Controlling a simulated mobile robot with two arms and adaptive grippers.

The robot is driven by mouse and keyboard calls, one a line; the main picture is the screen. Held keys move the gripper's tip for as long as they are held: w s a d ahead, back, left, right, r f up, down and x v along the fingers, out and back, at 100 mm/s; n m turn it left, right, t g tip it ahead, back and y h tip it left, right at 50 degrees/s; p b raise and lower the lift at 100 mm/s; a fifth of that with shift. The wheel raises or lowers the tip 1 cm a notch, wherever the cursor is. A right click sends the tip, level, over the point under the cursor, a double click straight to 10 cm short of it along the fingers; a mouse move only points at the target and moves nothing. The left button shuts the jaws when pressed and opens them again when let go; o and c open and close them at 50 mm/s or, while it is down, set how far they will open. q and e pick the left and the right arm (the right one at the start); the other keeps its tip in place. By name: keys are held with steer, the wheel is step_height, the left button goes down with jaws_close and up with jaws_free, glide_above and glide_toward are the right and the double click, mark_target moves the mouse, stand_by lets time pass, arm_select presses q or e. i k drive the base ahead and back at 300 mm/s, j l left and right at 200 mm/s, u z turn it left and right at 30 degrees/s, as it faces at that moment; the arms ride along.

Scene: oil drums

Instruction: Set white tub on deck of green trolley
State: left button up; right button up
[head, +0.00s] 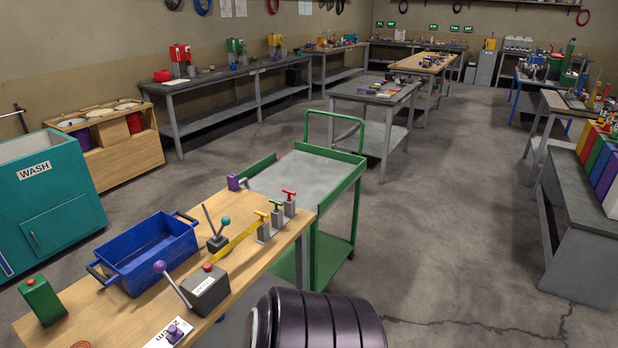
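The green trolley (318,192) stands just beyond the near wooden workbench, in the middle of the head view. Its grey deck (300,176) is bare in the part I can see, with a low green rim and a raised green handle at the far end. The near left part of the trolley is hidden behind the workbench. I can make out no white tub in this view. Neither my left nor my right gripper is in view.
The workbench (120,312) holds a blue tray (150,255), levers and a black box (206,290). A dark ribbed cylinder (318,322) fills the bottom middle. A teal wash cabinet (50,200) stands left. A grey table (375,95) stands behind the trolley. Floor right of the trolley is clear.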

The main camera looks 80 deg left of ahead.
mark_target(313, 179)
steer(key=j+u, duration=0.15)
steer(key=u, duration=1.25)
steer(key=i+j+u, duration=0.1)
steer(key=u, duration=0.35)
steer(key=i+u, duration=0.2)
steer(key=u, duration=0.25)
steer(key=i+u, duration=0.15)
steer(key=u, duration=0.3)
steer(key=i+l+u, duration=0.1)
steer(key=i+u, duration=0.3)
steer(key=i+l+u, duration=0.25)
steer(key=u, duration=0.2)
steer(key=i+l+u, duration=0.4)
steer(key=k+j, duration=0.05)
